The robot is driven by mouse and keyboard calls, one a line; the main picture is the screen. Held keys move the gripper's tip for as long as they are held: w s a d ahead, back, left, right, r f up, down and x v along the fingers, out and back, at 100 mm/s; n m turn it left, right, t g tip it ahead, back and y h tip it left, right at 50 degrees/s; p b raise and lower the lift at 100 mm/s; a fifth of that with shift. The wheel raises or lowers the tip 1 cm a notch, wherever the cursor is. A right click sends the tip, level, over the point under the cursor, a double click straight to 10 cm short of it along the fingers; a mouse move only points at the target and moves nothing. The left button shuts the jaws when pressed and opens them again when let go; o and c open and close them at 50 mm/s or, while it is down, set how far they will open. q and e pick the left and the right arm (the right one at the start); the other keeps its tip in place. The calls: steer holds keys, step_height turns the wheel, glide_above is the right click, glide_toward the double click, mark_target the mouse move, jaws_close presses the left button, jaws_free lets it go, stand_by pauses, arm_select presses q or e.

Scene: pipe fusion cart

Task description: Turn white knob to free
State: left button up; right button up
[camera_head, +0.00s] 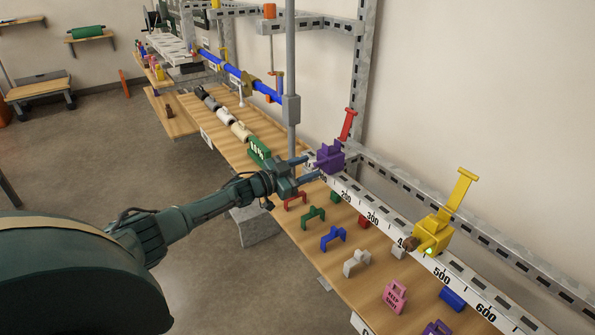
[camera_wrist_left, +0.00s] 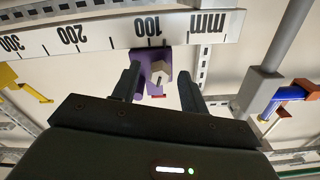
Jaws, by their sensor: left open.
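My right gripper is out of view.
The white millimetre ruler (camera_head: 372,217) runs along the rail. A yellow clamp (camera_head: 433,232) with a raised lever stands farther right. A grey post (camera_head: 291,105) rises close to my gripper.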

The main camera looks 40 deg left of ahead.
arm_select(q)
steer(key=v, duration=1.3)
steer(key=s+d+f+n+g, duration=0.1)
steer(key=s+d+f, duration=0.2)
steer(key=d+f, duration=0.3)
steer(key=s+d+f+n+g+y, duration=0.1)
steer(key=s+d+f, duration=0.25)
steer(key=d, duration=0.35)
steer(key=s+d+f+g, duration=0.1)
steer(key=s+d+f, duration=0.35)
steer(key=d, duration=0.25)
steer(key=s+d+f+n+g+y, duration=0.1)
steer(key=s+d+n+g+y, duration=0.1)
steer(key=s+d, duration=0.9)
steer(key=shift+s+d+n+g+y+p, duration=0.2)
steer(key=shift+s+n+g+y+p, duration=0.2)
steer(key=shift+s, duration=0.25)
